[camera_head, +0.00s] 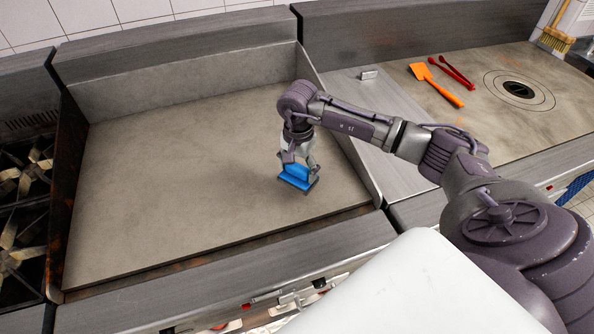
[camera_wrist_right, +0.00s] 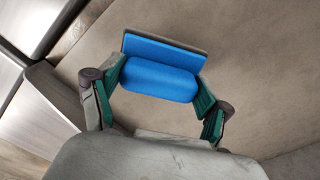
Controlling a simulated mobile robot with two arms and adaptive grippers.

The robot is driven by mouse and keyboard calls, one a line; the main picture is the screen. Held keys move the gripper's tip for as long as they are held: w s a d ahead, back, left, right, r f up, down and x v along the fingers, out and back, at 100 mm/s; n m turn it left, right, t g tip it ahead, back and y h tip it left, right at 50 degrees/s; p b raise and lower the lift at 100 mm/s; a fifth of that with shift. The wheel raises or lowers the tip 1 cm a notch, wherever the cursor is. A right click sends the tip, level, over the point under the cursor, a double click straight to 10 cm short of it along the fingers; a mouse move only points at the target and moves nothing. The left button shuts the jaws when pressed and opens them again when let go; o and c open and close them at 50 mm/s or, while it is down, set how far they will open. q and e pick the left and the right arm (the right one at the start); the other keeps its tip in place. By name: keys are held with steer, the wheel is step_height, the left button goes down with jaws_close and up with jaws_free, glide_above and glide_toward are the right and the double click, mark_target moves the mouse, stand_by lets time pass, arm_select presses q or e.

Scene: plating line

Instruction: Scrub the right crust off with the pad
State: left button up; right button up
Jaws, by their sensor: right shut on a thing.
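A blue scrubbing pad (camera_head: 297,178) with a dark base is at the right side of the flat griddle plate (camera_head: 170,160). My right gripper (camera_head: 298,163) is shut on the pad's blue handle from above. In the right wrist view the rounded blue handle of the pad (camera_wrist_right: 160,78) lies between the green-lined fingers of the gripper (camera_wrist_right: 158,84). The pad is on or just above the plate; I cannot tell which. No distinct crust can be made out on the plate, and the pad and arm hide part of it. My left gripper is not in view.
Raised metal walls (camera_head: 180,65) bound the griddle at the back and sides. A gas burner (camera_head: 22,170) is at the far left. An orange spatula (camera_head: 436,84) and red tongs (camera_head: 452,72) lie on the right-hand plate. The griddle's left and middle are clear.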

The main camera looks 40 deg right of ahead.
steer(key=shift+r+p, duration=0.55)
steer(key=shift+r, duration=1)
